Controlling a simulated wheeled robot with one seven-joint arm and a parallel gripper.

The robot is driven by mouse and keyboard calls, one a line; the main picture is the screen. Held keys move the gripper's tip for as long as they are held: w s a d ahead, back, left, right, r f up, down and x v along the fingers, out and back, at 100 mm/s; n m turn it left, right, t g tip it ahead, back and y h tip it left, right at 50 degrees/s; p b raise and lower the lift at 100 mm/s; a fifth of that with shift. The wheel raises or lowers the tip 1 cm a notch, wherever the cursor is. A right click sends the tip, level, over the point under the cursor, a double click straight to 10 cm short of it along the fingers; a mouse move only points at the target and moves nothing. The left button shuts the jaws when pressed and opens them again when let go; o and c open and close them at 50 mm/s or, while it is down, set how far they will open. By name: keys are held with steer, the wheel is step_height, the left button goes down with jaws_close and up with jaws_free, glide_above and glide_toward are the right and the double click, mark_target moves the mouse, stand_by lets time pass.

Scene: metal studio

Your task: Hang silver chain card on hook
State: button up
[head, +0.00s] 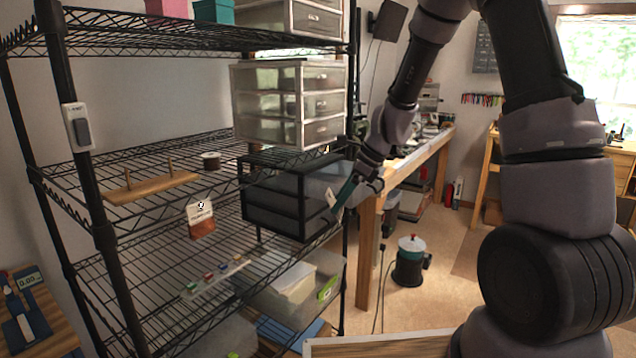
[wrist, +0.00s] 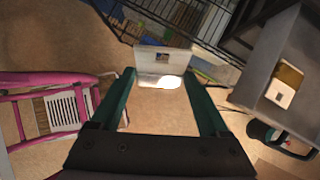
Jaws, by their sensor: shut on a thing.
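My gripper (head: 342,193), with teal fingers, is to the right of the wire rack and is shut on a small pale card, the silver chain card (head: 331,198). In the wrist view the card (wrist: 163,59) sits between the fingertips of my gripper (wrist: 161,78), with a bright shiny patch at its lower edge. Its print is too small to read. I cannot make out a bare hook.
The black wire rack (head: 105,235) carries a wooden board with two pegs (head: 150,187), a spool (head: 211,160) and drawer units (head: 290,103). A wooden workbench (head: 425,152) stands behind. A pink frame (wrist: 50,82) shows below in the wrist view.

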steer(key=w+a+r+m+t, duration=0.1)
steer(key=w+a+m+t, duration=0.1)
steer(key=a, duration=0.5)
steer(key=w+a+r+m+t+y, duration=0.1)
steer(key=w+a+r+m+t, duration=0.1)
steer(key=w+a, duration=0.2)
steer(key=shift+w+a+m, duration=0.15)
steer(key=shift+a+m, duration=0.15)
steer(key=shift+a, duration=1.05)
stand_by(0.4)
stand_by(0.4)
steer(key=o, duration=1.2)
